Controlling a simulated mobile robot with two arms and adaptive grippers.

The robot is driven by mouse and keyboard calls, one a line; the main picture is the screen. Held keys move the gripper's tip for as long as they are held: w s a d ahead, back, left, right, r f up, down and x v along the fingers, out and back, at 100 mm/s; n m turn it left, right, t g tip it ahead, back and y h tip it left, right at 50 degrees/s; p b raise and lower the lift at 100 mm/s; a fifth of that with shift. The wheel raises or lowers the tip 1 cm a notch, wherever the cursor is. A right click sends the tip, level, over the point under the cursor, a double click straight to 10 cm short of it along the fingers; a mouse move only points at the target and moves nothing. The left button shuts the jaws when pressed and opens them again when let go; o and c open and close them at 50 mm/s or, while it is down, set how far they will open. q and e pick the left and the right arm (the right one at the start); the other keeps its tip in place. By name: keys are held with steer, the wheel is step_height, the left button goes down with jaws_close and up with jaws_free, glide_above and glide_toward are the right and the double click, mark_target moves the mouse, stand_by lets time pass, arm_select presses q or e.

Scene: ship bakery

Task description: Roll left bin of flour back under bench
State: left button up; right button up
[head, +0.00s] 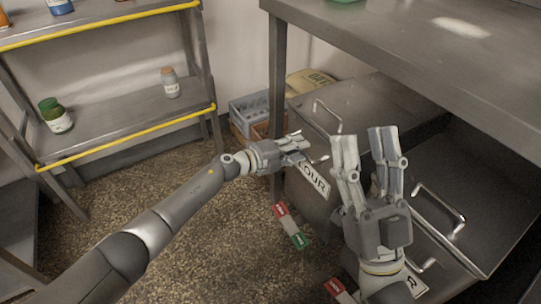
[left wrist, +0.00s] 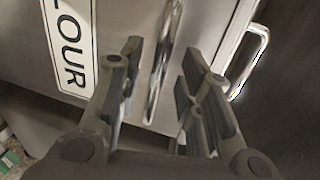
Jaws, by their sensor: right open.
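The left flour bin is a grey metal box with a white "FLOUR" label (head: 313,181) on its front, partly under the bench at centre. Its front (left wrist: 120,25) fills much of the left wrist view. My left gripper (head: 302,150) is at the top of this front. In the left wrist view its fingers (left wrist: 160,62) are apart, with the bright bar handle (left wrist: 163,75) between them and no clear grip on it. My right gripper (head: 363,142) is open and empty, fingers up, in front of the right bin (head: 478,180), hiding part of both bins.
The steel bench (head: 420,45) overhangs both bins, its leg (head: 277,95) beside the left one. A shelf rack (head: 120,105) with jars stands at left. Crates (head: 250,112) sit behind the leg. A red-white-green item (head: 291,227) is near the bin's front. Floor at left is clear.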

arm_select(q)
steer(key=v, duration=1)
stand_by(0.3)
steer(key=shift+d, duration=0.1)
stand_by(0.3)
